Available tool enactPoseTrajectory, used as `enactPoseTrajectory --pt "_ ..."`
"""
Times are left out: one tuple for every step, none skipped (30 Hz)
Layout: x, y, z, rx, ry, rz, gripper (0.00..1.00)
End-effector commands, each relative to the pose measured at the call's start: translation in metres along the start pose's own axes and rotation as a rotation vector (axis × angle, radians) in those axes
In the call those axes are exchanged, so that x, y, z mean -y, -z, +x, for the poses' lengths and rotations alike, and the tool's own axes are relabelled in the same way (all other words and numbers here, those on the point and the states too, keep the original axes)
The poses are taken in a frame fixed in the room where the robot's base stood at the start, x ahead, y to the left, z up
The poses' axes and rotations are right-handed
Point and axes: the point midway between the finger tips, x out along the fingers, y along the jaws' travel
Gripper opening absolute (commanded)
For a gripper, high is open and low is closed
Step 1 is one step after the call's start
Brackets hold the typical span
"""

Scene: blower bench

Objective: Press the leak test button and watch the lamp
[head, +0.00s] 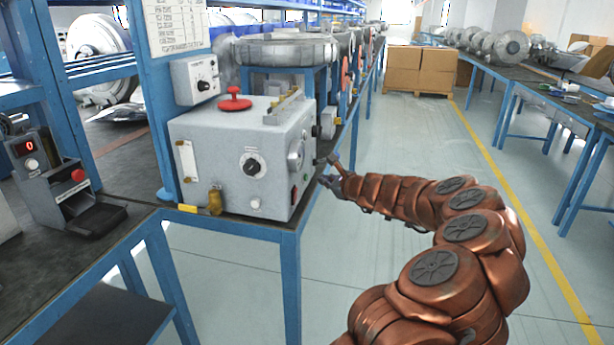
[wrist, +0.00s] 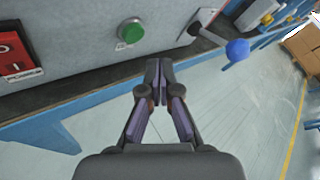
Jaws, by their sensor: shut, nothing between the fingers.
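A grey test box (head: 235,150) stands on the blue bench. Its right side face shows in the wrist view, with a round green button (wrist: 131,32) in a metal collar; the small label by it is too blurred to read. My gripper (wrist: 159,65) is shut and empty, its fingertips below and slightly right of the green button in the picture, apart from it. In the head view my gripper (head: 330,178) is beside the box's right face, over the bench edge. I cannot make out which part is the lamp.
A lever with a blue ball (wrist: 237,49) sticks out right of the button. A red rocker switch (wrist: 14,52) is at the left. A red knob (head: 235,100) tops the box. The blue bench edge (wrist: 90,92) runs below the face. The floor aisle is clear.

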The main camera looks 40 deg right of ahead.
Motion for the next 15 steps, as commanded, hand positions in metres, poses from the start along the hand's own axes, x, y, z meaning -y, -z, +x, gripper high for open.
enactPoseTrajectory --pt "0.003 0.001 -0.004 -0.001 0.001 0.001 0.00" --pt "0.005 0.002 -0.006 -0.001 0.001 0.001 0.00" --pt "0.007 0.004 -0.008 -0.002 0.001 0.001 0.00" --pt "0.008 0.005 -0.010 -0.002 0.002 0.001 0.00" --pt "0.009 0.006 -0.011 -0.002 0.002 0.001 0.00" --pt "0.011 0.008 -0.013 -0.002 0.002 0.001 0.00" --pt "0.012 0.009 -0.015 -0.003 0.002 0.001 0.00" --pt "0.013 0.011 -0.017 -0.003 0.003 0.001 0.00" --pt "0.014 0.012 -0.018 -0.003 0.003 0.000 0.00" --pt "0.015 0.013 -0.019 -0.003 0.002 0.000 0.00" --pt "0.015 0.014 -0.020 -0.003 0.002 0.000 0.00" --pt "0.016 0.015 -0.021 -0.002 0.002 0.000 0.00" --pt "0.016 0.015 -0.021 -0.002 0.002 0.000 0.00" --pt "0.016 0.016 -0.021 -0.002 0.002 0.000 0.00" --pt "0.016 0.016 -0.021 -0.002 0.001 0.000 0.00"
